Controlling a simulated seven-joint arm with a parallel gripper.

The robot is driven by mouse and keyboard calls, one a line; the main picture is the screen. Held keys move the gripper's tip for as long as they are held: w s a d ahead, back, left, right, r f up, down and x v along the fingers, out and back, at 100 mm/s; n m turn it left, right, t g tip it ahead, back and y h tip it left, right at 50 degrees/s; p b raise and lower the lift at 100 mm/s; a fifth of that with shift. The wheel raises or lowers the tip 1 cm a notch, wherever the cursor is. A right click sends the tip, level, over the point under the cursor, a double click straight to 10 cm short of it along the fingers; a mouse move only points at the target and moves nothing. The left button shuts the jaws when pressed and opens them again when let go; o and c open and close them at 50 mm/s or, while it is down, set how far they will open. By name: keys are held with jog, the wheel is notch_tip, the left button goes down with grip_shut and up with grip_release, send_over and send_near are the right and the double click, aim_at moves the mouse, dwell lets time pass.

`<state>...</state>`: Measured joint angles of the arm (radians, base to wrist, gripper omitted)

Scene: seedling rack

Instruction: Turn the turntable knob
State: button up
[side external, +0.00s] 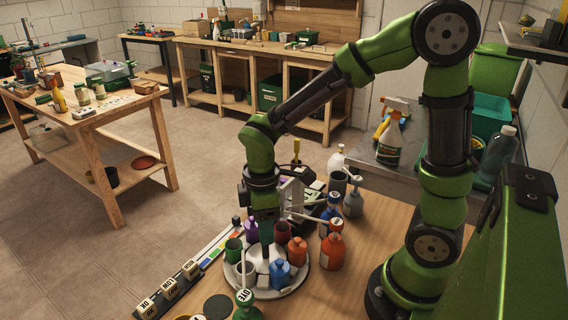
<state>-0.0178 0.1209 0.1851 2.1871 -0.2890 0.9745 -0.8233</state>
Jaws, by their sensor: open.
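The turntable (294,287) is a pale round plate on the wooden table, low in the middle of the view. On or around it stand a blue bottle (280,276), an orange bottle (297,251), a dark red cup (282,232), a green cup (233,250), a purple bottle (251,231) and a grey cup (244,274). My gripper (265,252) points down over the middle of the turntable, among these vessels. It is open; the gap between its fingers is hard to make out. I cannot see a knob; the middle of the plate is partly hidden by the gripper.
A red-orange bottle (332,251) stands close to the turntable's right edge. A blue bottle (330,210) and a grey bottle (353,204) stand behind it. Lettered blocks (168,288) line the table's left edge. A green labelled piece (246,304) is in front. The table's right front is bare.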

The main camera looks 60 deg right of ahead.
notch_tip(320, 180, up, 17)
dwell(0.4)
jog(key=s+d+f+m+t+y, duration=0.2)
jog(key=s+m+t, duration=0.5)
jog(key=m, duration=0.6)
jog(key=shift+d+f, duration=0.35)
jog(key=shift+f, duration=0.05)
